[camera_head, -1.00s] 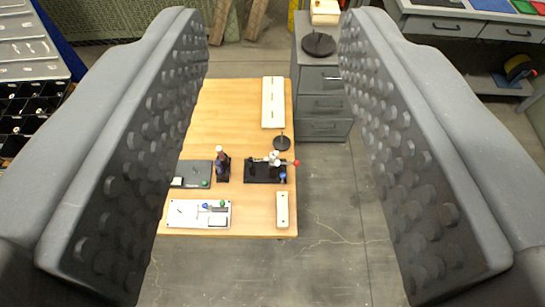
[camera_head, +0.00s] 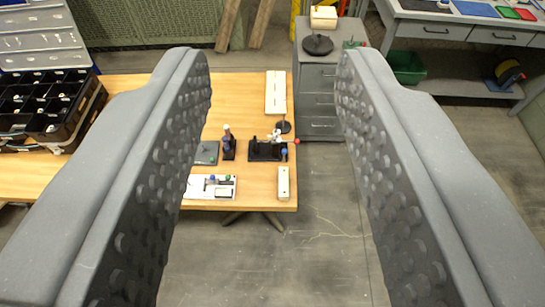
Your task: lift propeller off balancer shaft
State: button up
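My gripper (camera_head: 273,80) is open and empty, its two grey fingers with studded pads wide apart at the left and right of the view. Between them, farther off and below, is a wooden table. On it stands a black-based fixture (camera_head: 266,151) with a small white part (camera_head: 275,136) on top and a red knob (camera_head: 297,141) at its right end. The white part may be the propeller and the fixture the balancer; they are too small to tell. The gripper is well apart from both.
On the wooden table (camera_head: 250,192) are a dark upright tool (camera_head: 228,143), a white tray (camera_head: 211,187), a white block (camera_head: 283,183) and a white board (camera_head: 275,93). A grey drawer cabinet (camera_head: 318,80) stands behind right. Black bins (camera_head: 45,105) are at left.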

aim_at(275, 135)
jog(key=k, duration=0.75)
jog(key=z, duration=0.45)
jog(key=i, duration=1.1)
jog(key=z, duration=0.35)
jog(key=i, duration=1)
jog(key=u, duration=0.35)
